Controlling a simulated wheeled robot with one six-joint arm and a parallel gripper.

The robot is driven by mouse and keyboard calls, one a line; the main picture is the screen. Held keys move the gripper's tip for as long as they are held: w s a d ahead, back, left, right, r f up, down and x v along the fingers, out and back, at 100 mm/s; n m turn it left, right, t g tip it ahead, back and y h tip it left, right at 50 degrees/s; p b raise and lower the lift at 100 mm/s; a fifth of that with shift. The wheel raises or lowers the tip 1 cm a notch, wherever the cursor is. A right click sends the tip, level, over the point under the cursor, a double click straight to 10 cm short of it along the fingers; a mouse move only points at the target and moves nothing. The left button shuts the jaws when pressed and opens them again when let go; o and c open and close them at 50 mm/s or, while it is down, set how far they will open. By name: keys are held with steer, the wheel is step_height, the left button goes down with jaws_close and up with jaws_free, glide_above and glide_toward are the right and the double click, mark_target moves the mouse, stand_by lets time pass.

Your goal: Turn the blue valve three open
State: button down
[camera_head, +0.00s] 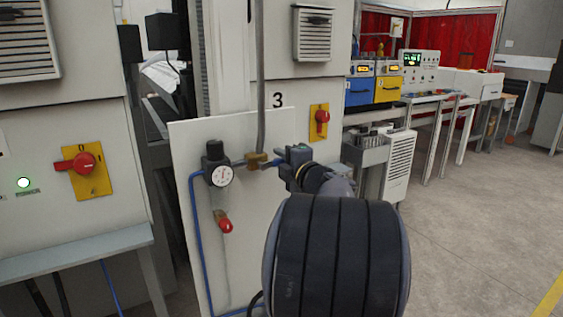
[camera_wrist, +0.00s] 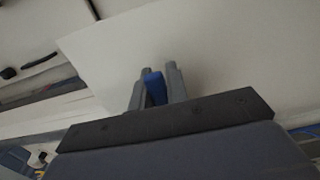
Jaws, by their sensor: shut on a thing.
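The blue valve's handle (camera_wrist: 155,88) shows in the wrist view between the two grey fingers of my gripper (camera_wrist: 160,85). The fingers are shut on it, in front of a pale panel. In the head view my gripper (camera_head: 299,155) is at the upper right of the white panel (camera_head: 265,210), below a black number 3. The far end of the gripper is at the right end of the brass fitting and pipe line. My arm hides most of the valve there, and the angle of its handle cannot be told.
A pressure gauge (camera_head: 222,175) and a red-capped fitting (camera_head: 225,222) are on the panel left of my gripper. Red rotary switches on yellow plates sit at right (camera_head: 321,117) and left (camera_head: 82,163). Workbenches stand behind at right. Floor at right is clear.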

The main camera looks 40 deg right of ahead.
stand_by(0.3)
steer(key=c, duration=1.4)
jaws_free()
steer(key=shift+s, duration=0.1)
steer(key=v, duration=1)
steer(key=shift+s, duration=0.35)
steer(key=shift+w, duration=0.15)
steer(key=x, duration=1)
steer(key=shift+w, duration=0.3)
